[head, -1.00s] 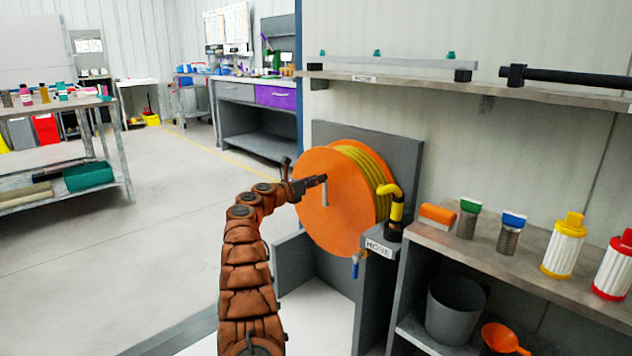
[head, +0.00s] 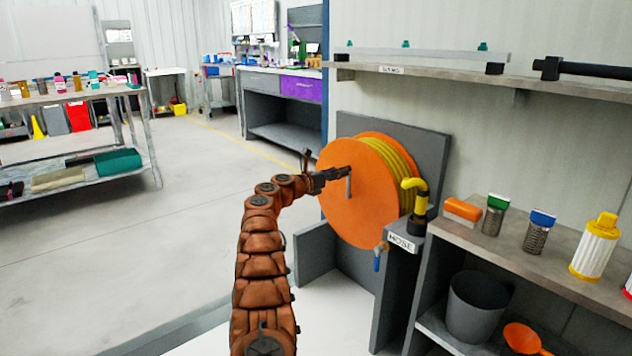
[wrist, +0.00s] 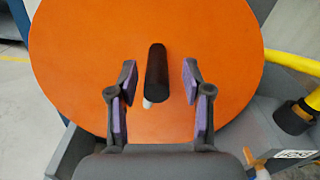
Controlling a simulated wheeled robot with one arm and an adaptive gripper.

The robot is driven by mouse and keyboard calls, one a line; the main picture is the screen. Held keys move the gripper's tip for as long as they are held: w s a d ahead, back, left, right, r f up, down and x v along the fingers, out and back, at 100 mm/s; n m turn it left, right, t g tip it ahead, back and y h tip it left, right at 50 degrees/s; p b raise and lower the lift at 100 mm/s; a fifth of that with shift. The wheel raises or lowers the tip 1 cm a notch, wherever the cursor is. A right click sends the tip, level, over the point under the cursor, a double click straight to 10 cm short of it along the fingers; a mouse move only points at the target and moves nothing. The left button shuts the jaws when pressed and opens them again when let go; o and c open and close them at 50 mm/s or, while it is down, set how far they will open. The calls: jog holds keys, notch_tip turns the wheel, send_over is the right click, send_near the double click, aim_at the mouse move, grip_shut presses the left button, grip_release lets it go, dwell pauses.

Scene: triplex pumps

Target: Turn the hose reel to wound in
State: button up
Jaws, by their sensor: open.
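The hose reel (head: 358,212) is an orange disc with yellow hose (head: 399,165) wound behind it, mounted on a grey panel. A grey crank handle (head: 348,185) stands out from its face. In the wrist view the reel face (wrist: 80,60) fills most of the picture, and the dark handle (wrist: 156,72) lies between the two fingers, with a pale tip at its lower end. My gripper (head: 340,175) is open at the reel face. In the wrist view its purple-padded fingers (wrist: 158,85) stand on either side of the handle, with a gap on both sides.
A yellow and black hose nozzle (head: 416,205) stands right of the reel by a HOSE label (head: 401,243). A blue-handled tap (head: 378,257) hangs below. A shelf (head: 480,236) with brushes and filters is at the right. Open floor (head: 120,250) lies to the left.

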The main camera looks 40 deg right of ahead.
jog(key=a, duration=1)
jog(key=shift+w, duration=0.4)
jog(key=shift+f, duration=0.1)
dwell(0.3)
